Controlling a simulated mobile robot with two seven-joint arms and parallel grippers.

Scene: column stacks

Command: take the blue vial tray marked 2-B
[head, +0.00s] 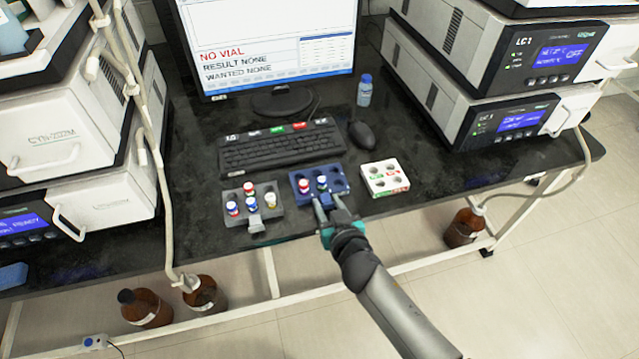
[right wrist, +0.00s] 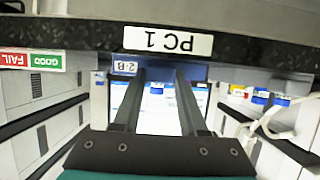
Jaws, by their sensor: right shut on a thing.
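The blue vial tray (head: 337,187) is near the front edge of the black bench, between a grey tray and a white tray. It holds a red-capped vial (head: 304,186) and a blue-capped vial (head: 322,183). My right gripper (head: 331,203) is shut on its near side. In the right wrist view, the blue tray (right wrist: 195,73) shows at the fingertips, with a 2-B label (right wrist: 125,67) beside one finger. I cannot tell whether the tray touches the bench. My left gripper is not in view.
The grey tray (head: 264,213) with several vials sits left. The white tray (head: 372,185), marked green and red, is close on the right. A keyboard (head: 282,148), mouse (head: 362,135) and small blue-capped bottle (head: 364,95) stand behind. A PC 1 label (right wrist: 168,40) is on the bench edge.

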